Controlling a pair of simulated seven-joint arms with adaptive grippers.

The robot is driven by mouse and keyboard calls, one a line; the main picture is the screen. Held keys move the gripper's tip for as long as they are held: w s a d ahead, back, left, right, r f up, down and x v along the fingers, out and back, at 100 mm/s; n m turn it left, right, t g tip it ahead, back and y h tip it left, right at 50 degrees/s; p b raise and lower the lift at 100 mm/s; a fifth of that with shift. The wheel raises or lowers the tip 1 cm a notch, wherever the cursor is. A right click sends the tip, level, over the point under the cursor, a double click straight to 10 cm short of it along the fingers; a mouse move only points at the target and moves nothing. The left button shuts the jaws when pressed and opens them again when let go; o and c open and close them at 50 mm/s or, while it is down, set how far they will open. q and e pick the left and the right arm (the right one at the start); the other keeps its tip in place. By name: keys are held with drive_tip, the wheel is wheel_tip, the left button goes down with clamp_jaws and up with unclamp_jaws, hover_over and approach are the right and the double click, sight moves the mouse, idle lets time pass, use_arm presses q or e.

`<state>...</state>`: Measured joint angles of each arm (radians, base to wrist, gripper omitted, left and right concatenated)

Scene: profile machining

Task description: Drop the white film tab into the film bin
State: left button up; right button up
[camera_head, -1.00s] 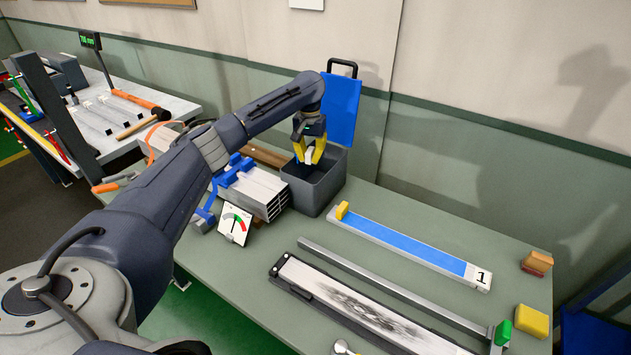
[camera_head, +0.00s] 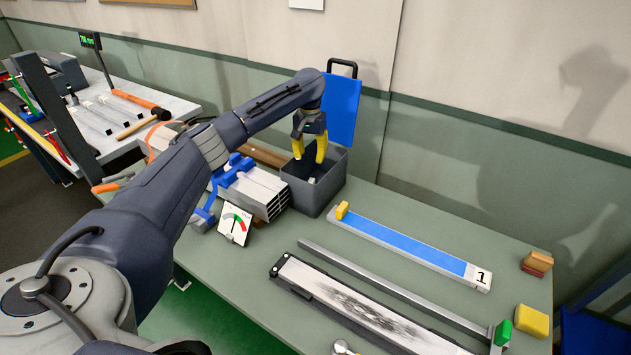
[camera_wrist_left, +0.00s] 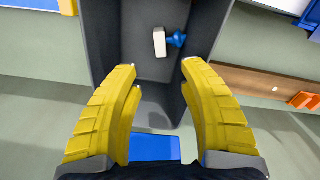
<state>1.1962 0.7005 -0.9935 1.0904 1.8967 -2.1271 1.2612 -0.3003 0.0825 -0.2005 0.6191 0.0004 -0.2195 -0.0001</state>
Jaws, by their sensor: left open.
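In the left wrist view the open fingers (camera_wrist_left: 160,76) frame the bin's inside (camera_wrist_left: 151,102). The white film tab (camera_wrist_left: 159,42) is within the bin, beside a small blue piece (camera_wrist_left: 176,40); whether they are joined I cannot tell. In the head view only a small pale bit of the tab shows below the fingers. My right gripper is not in view.
Stacked metal profiles (camera_head: 262,192) with a blue clamp stand just left of the bin. A dial gauge card (camera_head: 235,225) is in front of them. A blue-topped strip (camera_head: 405,243) and a long dark-framed tray (camera_head: 350,305) lie to the right. The wall is close behind.

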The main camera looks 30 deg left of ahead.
use_arm(q)
wheel_tip(320, 180, up, 11)
idle(0.5)
idle(0.3)
